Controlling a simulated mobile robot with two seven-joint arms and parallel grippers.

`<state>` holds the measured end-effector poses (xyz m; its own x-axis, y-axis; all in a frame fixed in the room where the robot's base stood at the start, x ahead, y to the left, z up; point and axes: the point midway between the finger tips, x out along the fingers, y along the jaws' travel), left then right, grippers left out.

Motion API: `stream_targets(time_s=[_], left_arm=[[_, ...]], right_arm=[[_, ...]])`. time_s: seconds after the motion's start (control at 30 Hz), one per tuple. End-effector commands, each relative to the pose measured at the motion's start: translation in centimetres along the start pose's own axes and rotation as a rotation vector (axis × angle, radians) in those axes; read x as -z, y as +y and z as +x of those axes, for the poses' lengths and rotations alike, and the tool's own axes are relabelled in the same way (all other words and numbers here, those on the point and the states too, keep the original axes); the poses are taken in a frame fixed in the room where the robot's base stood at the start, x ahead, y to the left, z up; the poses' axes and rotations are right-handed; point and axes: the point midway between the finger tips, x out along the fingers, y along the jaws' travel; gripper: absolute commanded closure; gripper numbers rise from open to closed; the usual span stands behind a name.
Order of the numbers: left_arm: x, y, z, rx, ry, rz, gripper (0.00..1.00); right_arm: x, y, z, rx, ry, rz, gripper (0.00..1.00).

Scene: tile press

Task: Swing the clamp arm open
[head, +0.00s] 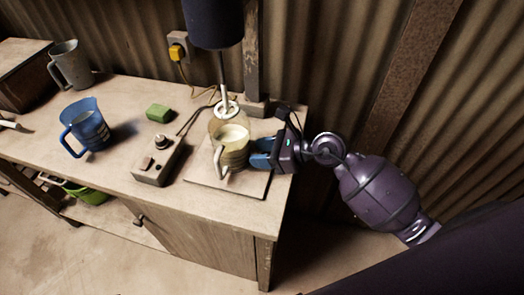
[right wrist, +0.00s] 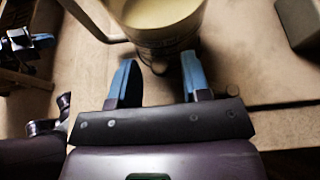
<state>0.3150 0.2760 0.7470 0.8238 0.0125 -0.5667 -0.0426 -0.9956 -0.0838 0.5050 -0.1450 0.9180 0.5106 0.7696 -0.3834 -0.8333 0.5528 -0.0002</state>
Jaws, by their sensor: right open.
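I cannot make out a clamp arm. A clear jug (head: 233,158) with pale contents stands on a board (head: 254,187), under a dark cylinder (head: 214,24) with a thin shaft and pale ring (head: 227,109). My right gripper (head: 256,156) is just right of the jug, its blue fingers pointing at it. In the right wrist view, the fingers of my right gripper (right wrist: 158,76) are apart with nothing between them, and the jug (right wrist: 165,36) is just beyond the tips. I cannot tell if they touch it.
A control box (head: 157,160) with a knob is left of the board. A wooden post (head: 251,60) rises behind the board. The bench front centre is clear.

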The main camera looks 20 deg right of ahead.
Motion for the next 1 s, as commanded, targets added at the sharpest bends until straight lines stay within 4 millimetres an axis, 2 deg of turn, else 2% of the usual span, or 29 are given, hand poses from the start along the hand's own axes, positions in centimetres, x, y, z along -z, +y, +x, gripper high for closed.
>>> stream_targets(time_s=[0.13,0.4,0.67,1.0], left_arm=[[0.0,0.0,0.0,0.0,0.0,0.0,1.0],[0.1,0.0,0.0,0.0,0.002,0.0,1.0],[0.0,0.0,0.0,0.0,0.0,0.0,1.0],[-2.2,0.4,1.4,-0.007,-0.025,0.003,1.0]], right_arm=[[0.0,0.0,0.0,0.0,0.0,0.0,0.58],[0.0,0.0,0.0,0.0,0.0,0.0,0.99],[0.1,0.0,-0.1,-0.006,0.0,-0.002,1.0],[1.0,-0.1,-0.9,-0.156,0.005,-0.064,1.0]])
